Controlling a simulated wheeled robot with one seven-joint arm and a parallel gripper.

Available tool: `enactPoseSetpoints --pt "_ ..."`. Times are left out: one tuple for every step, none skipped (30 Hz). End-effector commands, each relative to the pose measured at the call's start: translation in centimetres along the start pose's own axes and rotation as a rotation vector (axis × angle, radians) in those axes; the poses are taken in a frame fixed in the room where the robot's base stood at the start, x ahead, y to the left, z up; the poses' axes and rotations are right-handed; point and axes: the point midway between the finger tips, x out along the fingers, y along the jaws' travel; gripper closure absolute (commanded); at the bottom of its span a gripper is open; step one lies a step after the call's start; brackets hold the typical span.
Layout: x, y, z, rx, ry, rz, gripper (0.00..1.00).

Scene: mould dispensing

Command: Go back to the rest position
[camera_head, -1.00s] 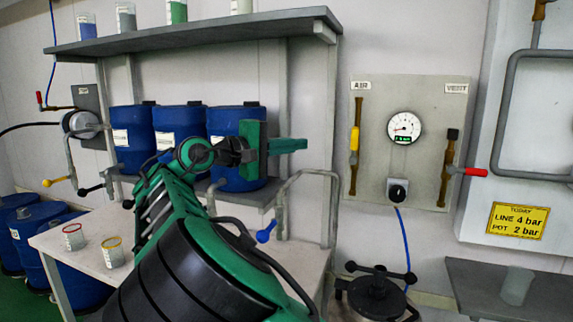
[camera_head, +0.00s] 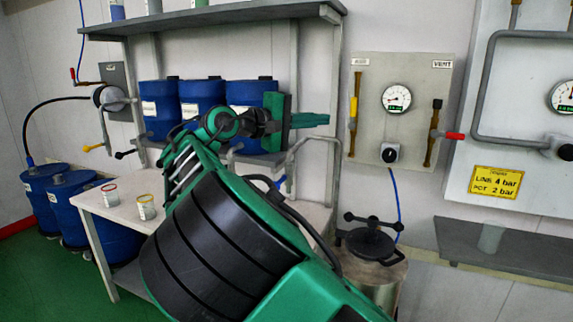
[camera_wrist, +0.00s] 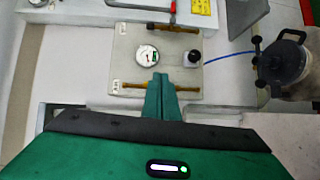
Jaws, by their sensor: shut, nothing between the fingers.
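My gripper (camera_head: 318,120) is raised in the middle of the head view, in front of the shelf and left of the gauge panel. Its green fingers point right and are together with nothing between them. In the wrist view the closed fingers (camera_wrist: 160,97) point toward the gauge panel (camera_wrist: 122,62) on the wall. My green and black arm reaches up from the bottom of the head view and hides part of the table. I cannot tell the gap between the fingers and the panel, but they appear apart.
A white table (camera_head: 125,207) at the left holds two small cups (camera_head: 146,207). Blue drums (camera_head: 44,192) stand on the floor behind it. A lidded pot (camera_head: 370,245) stands below the panel. A grey wall shelf (camera_head: 475,243) is at the right. Green floor at the lower left is clear.

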Motion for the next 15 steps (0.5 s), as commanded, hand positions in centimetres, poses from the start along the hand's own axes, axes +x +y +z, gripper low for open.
enactPoseSetpoints --pt "1.4 -0.4 0.2 -0.001 -0.015 -0.018 1.0" --pt "1.9 -0.6 0.3 -0.001 -0.02 -0.028 1.0" --pt "2.6 -0.8 0.5 -0.001 -0.026 -0.041 1.0" --pt "3.3 -0.9 0.7 0.0 -0.033 -0.053 1.0" --pt "3.9 -1.1 1.0 0.002 -0.04 -0.064 1.0" --pt "4.7 -1.2 1.4 0.005 -0.05 -0.078 1.0" --pt "5.5 -1.4 1.7 0.007 -0.058 -0.091 1.0" --pt "6.2 -1.6 2.0 0.008 -0.066 -0.104 1.0" --pt "7.4 -2.0 2.5 0.009 -0.079 -0.123 1.0" --pt "8.2 -2.2 2.9 0.013 -0.088 -0.137 1.0" --pt "9.2 -2.4 3.4 0.015 -0.101 -0.153 1.0" --pt "10.4 -2.8 4.0 0.019 -0.115 -0.176 1.0" --pt "11.5 -3.2 4.7 0.023 -0.128 -0.196 1.0" --pt "12.6 -3.6 5.2 0.026 -0.142 -0.215 1.0" --pt "14.3 -4.1 6.3 0.034 -0.163 -0.247 1.0"
